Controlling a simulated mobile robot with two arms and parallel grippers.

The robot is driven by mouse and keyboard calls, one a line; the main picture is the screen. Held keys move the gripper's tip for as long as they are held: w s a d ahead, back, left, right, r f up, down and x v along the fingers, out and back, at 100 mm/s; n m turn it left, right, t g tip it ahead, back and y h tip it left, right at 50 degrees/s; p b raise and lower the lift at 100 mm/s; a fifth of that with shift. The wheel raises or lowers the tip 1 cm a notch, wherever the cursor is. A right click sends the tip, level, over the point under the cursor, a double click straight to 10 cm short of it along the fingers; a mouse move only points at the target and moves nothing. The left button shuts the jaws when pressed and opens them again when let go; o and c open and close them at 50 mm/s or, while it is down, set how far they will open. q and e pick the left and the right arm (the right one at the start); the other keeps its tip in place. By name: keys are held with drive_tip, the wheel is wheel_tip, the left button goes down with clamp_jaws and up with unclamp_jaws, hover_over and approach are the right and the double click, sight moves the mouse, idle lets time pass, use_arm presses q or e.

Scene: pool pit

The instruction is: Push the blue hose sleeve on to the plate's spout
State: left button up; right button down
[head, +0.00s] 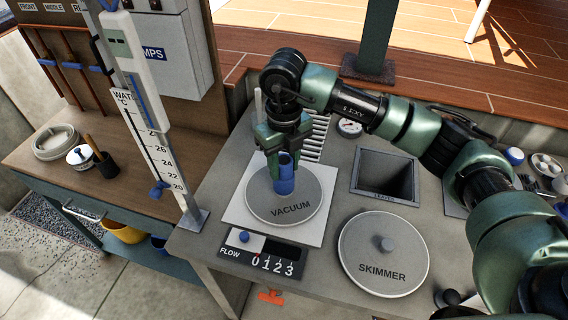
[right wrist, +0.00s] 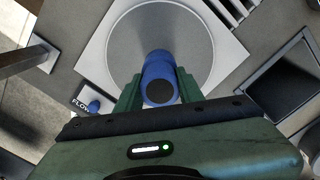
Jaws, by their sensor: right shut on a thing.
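The blue hose sleeve (head: 284,176) is upright between the fingers of my right gripper (head: 279,155), which is shut on it. In the right wrist view the sleeve (right wrist: 158,68) shows from above between the green fingers of the gripper (right wrist: 158,90), with a dark round opening. The round grey plate marked VACUUM (head: 290,209) lies on a pale square on the bench. The sleeve stands over the plate's far-middle part. The spout is hidden by the sleeve, and I cannot tell how far the sleeve is over it. My left gripper is not in view.
A flow counter (head: 262,254) with a blue knob sits just in front of the plate. The SKIMMER lid (head: 383,252) lies to the right. Behind it is a square open well (head: 385,178). A thermometer post (head: 152,120) stands to the left.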

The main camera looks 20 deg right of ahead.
drive_tip(key=c, duration=0.7)
unclamp_jaws()
drive_tip(key=shift+o, duration=0.2)
drive_tip(key=shift+r+p, duration=1.35)
drive_tip(key=shift+r, duration=1.15)
drive_tip(key=shift+r+p, duration=0.95)
drive_tip(key=shift+r, duration=1.05)
